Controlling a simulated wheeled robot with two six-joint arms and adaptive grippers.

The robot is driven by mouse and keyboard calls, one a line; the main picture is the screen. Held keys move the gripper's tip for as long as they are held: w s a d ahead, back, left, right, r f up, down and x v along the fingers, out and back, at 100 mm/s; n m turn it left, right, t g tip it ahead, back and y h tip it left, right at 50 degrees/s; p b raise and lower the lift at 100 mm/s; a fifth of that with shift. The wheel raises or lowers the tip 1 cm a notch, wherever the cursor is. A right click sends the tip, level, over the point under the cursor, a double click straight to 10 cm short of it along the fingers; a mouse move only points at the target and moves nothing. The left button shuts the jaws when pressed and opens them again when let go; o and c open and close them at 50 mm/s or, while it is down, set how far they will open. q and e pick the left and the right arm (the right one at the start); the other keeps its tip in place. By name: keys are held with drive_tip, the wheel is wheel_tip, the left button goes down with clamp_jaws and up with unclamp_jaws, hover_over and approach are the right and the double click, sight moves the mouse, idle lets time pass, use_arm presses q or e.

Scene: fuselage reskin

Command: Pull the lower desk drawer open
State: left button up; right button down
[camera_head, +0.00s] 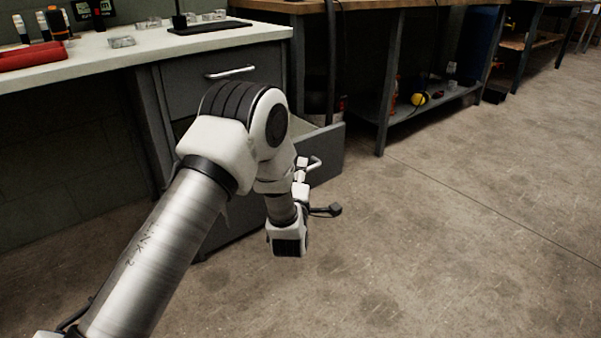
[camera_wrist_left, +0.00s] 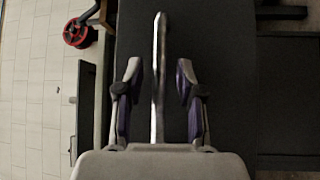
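The lower desk drawer (camera_head: 329,152) stands pulled out from the grey desk; its front panel is well forward of the cabinet, and a strip of its pale inside shows behind it. Its bar handle (camera_head: 316,164) is on the front panel, partly behind my left gripper (camera_head: 303,180). In the left wrist view the handle (camera_wrist_left: 158,60) runs between the two fingers of my left gripper (camera_wrist_left: 159,85). The fingers are apart, one on each side of the bar, with a gap on both sides. My right gripper is in neither view.
The upper drawer (camera_head: 212,78) is shut, with its own handle (camera_head: 230,72). The white desktop (camera_head: 100,52) holds red and small items. A wooden workbench (camera_head: 270,5) with a low shelf stands behind. The concrete floor (camera_head: 450,230) at right is clear.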

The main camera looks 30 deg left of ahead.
use_arm(q)
drive_tip(key=v, duration=1.2)
